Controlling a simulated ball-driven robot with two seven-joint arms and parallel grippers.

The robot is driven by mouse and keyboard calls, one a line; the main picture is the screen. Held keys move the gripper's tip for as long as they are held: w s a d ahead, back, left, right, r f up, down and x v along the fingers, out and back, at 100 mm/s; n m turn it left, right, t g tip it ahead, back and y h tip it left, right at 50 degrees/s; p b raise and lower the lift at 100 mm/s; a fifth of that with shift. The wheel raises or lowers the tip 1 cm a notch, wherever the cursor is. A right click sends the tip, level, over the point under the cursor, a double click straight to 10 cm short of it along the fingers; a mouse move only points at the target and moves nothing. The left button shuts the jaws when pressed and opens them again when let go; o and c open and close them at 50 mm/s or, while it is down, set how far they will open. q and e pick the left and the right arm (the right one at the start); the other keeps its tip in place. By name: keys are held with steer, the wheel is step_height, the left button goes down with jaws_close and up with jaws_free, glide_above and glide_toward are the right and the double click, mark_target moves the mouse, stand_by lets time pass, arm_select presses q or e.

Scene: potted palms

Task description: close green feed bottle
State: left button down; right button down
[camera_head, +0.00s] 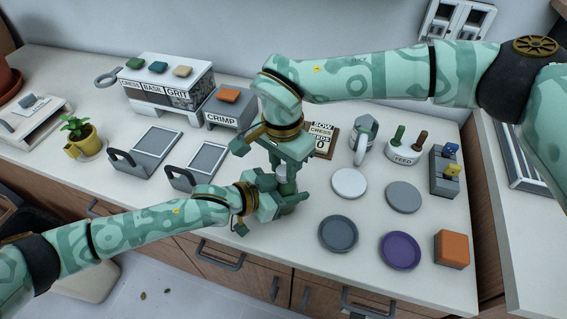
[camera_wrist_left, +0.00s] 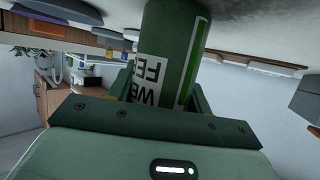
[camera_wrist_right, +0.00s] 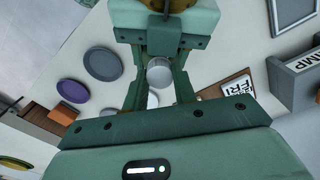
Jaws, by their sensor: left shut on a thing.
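The green feed bottle (camera_head: 287,187) stands near the front edge of the counter. In the left wrist view the bottle (camera_wrist_left: 172,60) shows a white label and a bright green stripe. My left gripper (camera_head: 281,196) is shut on its body from the side. My right gripper (camera_head: 282,165) points down over the bottle's top. In the right wrist view a pale round top (camera_wrist_right: 160,76) sits between the open fingers of my right gripper (camera_wrist_right: 160,85), with gaps beside it. Whether this top is a seated cap is unclear.
Right of the bottle are a white disc (camera_head: 349,183), grey discs, a purple dish (camera_head: 400,251) and an orange block (camera_head: 452,249). Behind them stand a FEED holder (camera_head: 403,156) and a grey jug (camera_head: 364,138). Trays (camera_head: 197,164) and a yellow pot (camera_head: 84,143) are left.

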steer(key=m, duration=0.7)
steer(key=c, duration=1.1)
jaws_free()
steer(key=shift+c, duration=0.2)
steer(key=shift+r, duration=0.1)
steer(key=shift+r, duration=2.15)
steer(key=shift+c, duration=0.3)
